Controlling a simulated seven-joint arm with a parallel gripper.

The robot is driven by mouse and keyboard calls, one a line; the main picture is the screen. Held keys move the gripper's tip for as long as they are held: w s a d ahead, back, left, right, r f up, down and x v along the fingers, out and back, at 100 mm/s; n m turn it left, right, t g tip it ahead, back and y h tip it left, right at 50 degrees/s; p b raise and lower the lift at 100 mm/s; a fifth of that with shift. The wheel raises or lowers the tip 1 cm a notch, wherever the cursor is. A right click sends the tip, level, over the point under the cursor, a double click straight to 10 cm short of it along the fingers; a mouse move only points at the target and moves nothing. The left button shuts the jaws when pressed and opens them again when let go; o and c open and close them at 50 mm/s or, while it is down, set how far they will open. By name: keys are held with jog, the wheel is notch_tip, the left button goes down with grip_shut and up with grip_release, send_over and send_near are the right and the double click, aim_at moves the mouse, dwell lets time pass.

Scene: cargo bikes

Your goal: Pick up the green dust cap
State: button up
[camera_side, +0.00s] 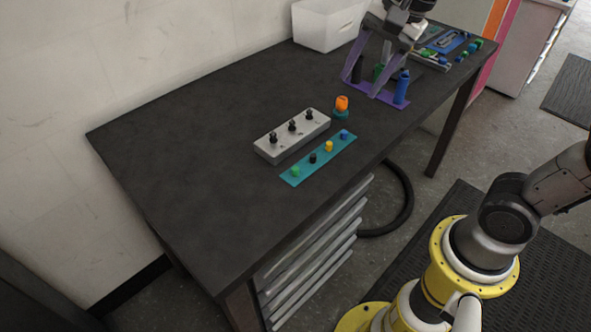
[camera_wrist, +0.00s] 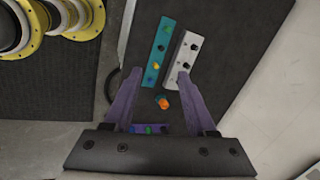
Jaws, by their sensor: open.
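The green dust cap (camera_side: 295,171) stands at the near-left end of a flat teal strip (camera_side: 304,167) on the dark table. On the strip, black, yellow and blue caps follow in a row. In the wrist view the green cap (camera_wrist: 165,28) is at the strip's top end, far ahead of the fingertips. My gripper (camera_side: 362,87) has two long purple fingers, spread open with nothing between them. In the side view it is towards the back right, in front of the bottle holder and well away from the green cap. It also shows in the wrist view (camera_wrist: 159,74).
A grey block (camera_side: 291,139) with black knobs lies beside the strip. An orange-topped piece (camera_side: 342,103) stands nearby. A purple holder (camera_side: 388,98) carries several bottles, including a blue one (camera_side: 402,86). A white bin (camera_side: 325,27) stands against the wall. The table's left part is clear.

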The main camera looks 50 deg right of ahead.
jog(key=w+a+f+m+g, duration=0.2)
jog(key=w+f+m, duration=0.1)
jog(key=w, duration=0.3)
jog(key=g, duration=0.2)
send_over(296, 169)
jog(key=f, duration=1.5)
jog(key=shift+w+d, duration=0.1)
jog(key=shift+d, duration=0.15)
jog(key=shift+a+f, duration=0.15)
jog(key=shift+f, duration=3.1)
jog(key=shift+c, duration=0.4)
grip_shut()
